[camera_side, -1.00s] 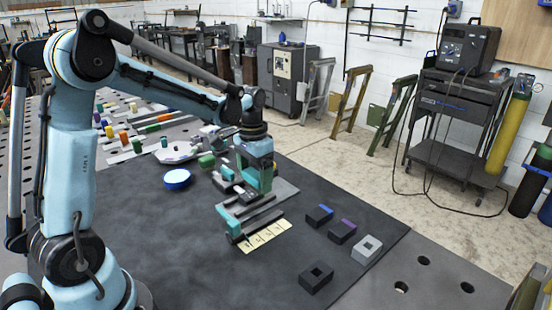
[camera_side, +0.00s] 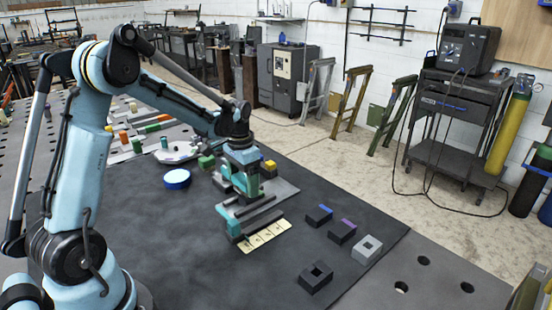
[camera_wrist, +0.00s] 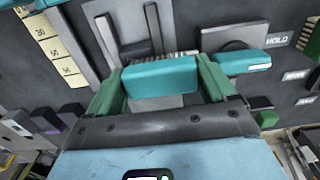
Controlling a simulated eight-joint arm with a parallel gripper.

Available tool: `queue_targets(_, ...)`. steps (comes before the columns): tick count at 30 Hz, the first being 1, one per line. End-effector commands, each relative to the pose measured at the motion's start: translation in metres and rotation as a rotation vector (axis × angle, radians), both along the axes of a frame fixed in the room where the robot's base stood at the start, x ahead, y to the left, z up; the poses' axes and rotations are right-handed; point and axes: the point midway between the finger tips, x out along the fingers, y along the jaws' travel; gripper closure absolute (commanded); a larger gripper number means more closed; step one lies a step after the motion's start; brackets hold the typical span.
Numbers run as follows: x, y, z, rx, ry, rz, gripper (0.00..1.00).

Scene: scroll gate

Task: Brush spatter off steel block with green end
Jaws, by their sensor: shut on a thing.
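My gripper (camera_side: 247,196) is low over the grey railed fixture in the side view. In the wrist view its two green fingers (camera_wrist: 160,80) are shut on a teal brush (camera_wrist: 160,77), with pale bristles showing along its far edge. A small dark block with a green end (camera_wrist: 266,118) lies right of the fingers in the wrist view; I cannot make out any spatter on it. A second teal piece (camera_wrist: 240,62) lies by a dark disc, near a HOLD label.
In the side view, blocks with a blue end (camera_side: 319,214) and a purple end (camera_side: 343,231) lie right of the numbered strip (camera_side: 265,236). Two blocks with square holes (camera_side: 367,248) are nearby.

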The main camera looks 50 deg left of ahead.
Motion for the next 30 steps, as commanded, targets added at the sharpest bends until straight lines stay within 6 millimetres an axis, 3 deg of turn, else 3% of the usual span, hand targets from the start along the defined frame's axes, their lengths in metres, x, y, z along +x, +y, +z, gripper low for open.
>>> queue_targets(1,0.0,0.006,0.0,0.001,0.0,0.004,0.44)
queue_targets(20,0.0,-0.056,0.0,0.0,0.0,-0.002,0.45)
queue_targets(30,-0.003,-0.024,0.0,0.0,0.0,0.004,0.45)
